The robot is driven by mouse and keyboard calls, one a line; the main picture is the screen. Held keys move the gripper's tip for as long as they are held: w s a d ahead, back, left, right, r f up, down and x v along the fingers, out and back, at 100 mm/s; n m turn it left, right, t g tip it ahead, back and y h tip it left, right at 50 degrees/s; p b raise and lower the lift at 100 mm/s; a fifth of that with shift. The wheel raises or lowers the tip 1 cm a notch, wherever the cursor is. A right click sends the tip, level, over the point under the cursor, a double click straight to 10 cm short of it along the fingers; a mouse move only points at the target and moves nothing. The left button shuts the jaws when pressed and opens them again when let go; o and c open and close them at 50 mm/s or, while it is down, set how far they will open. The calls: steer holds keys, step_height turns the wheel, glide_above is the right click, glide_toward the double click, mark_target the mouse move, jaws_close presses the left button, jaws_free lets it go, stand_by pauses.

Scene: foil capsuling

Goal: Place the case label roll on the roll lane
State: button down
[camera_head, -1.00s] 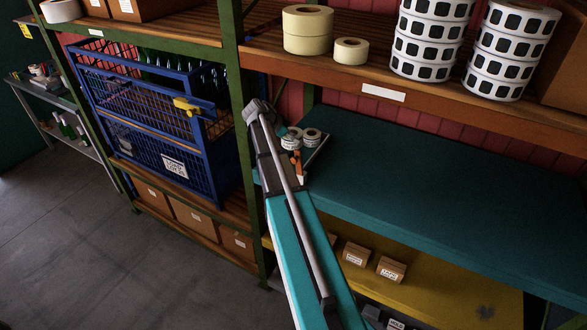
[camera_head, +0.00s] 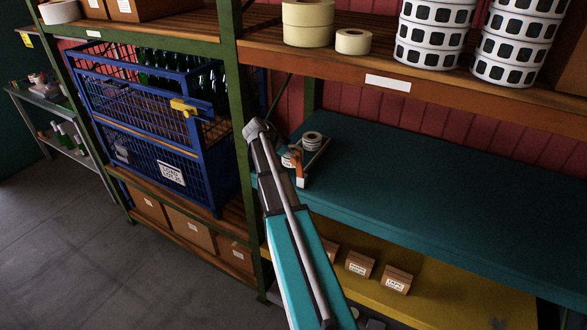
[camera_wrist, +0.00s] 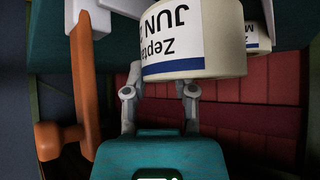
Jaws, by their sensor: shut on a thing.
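My gripper (camera_wrist: 160,90) shows in the wrist view, closed on a white label roll (camera_wrist: 192,55) with a blue band and upside-down text reading "Zepto" and "JUN". The roll hides the fingertips. A second, similar roll (camera_wrist: 257,38) stands behind it to the right. In the head view my arm hides the gripper. A white sliver of the held roll (camera_head: 287,160) shows beside the arm. The other roll (camera_head: 312,139) sits at the far end of a small grey-edged tray (camera_head: 320,157) on the teal shelf. I cannot tell whether this tray is the roll lane.
An orange upright piece (camera_head: 299,168) stands at the tray's near end, and an orange handled part (camera_wrist: 82,75) is close on the left in the wrist view. A green post (camera_head: 238,130) and blue cage (camera_head: 165,150) are left. The teal shelf (camera_head: 440,190) is clear rightward.

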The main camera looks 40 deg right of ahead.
stand_by(0.3)
step_height(320, 180, down, 4)
steer(key=b, duration=0.4)
steer(key=shift+f, duration=0.25)
steer(key=shift+c, duration=2)
jaws_free()
steer(key=shift+r, duration=0.1)
steer(key=p+v, duration=0.8)
steer(key=v, duration=0.4)
